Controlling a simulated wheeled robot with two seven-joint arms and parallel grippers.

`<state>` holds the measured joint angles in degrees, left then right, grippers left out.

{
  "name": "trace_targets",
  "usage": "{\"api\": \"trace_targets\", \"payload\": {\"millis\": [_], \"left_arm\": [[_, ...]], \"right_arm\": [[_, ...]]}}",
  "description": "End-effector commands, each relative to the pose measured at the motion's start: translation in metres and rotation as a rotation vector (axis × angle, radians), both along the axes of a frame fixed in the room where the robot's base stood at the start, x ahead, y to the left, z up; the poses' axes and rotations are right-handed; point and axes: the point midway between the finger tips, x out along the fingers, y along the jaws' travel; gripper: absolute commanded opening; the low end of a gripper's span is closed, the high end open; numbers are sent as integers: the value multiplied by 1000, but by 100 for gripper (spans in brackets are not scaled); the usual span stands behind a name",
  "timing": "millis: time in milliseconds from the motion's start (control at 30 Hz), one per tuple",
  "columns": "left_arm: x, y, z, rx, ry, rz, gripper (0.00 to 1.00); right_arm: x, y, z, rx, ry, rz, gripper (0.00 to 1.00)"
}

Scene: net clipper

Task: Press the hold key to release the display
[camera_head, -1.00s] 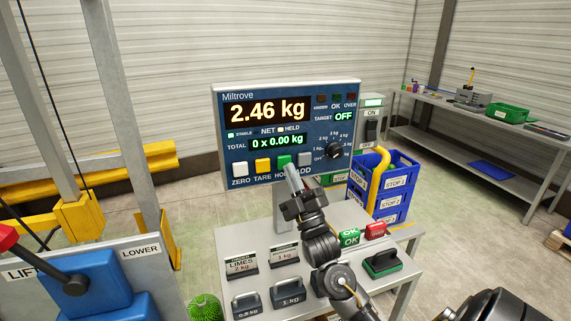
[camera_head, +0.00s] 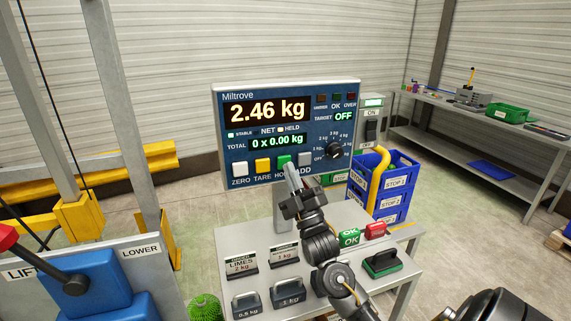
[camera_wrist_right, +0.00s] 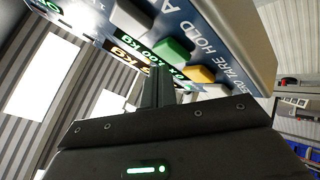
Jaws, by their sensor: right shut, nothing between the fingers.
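The blue scale panel (camera_head: 345,176) shows 2.46 kg on its upper display (camera_head: 267,110) and 0 x 0.00 kg on the lower one. The small lamp beside HELD looks pale and lit. The green hold key (camera_head: 283,160) sits between the orange tare key and the grey add key, its label partly covered by my gripper. My right gripper (camera_head: 290,169) is shut and empty, its tips at the key's lower edge. In the right wrist view, the fingers (camera_wrist_right: 157,75) point towards the green key (camera_wrist_right: 175,50); contact cannot be told. My left gripper is out of view.
Below the panel, a grey stand (camera_head: 215,236) carries weights, label cards, a green OK block (camera_head: 349,237) and a red block (camera_head: 375,230). Blue crates (camera_head: 391,199) stand behind it to the right.

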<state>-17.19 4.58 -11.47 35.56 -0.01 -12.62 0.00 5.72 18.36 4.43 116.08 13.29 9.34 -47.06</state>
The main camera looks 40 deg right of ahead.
Motion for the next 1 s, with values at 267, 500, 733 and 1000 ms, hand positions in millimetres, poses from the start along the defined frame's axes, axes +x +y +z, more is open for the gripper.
{"api": "trace_targets", "payload": {"millis": [267,500,733,1000], "left_arm": [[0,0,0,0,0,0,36],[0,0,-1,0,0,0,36],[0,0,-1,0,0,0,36],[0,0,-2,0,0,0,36]], "right_arm": [[4,-1,0,0,1,0,0],[5,-1,0,0,1,0,0],[7,-2,0,0,1,0,0],[10,-3,0,-1,0,1,0]]}}
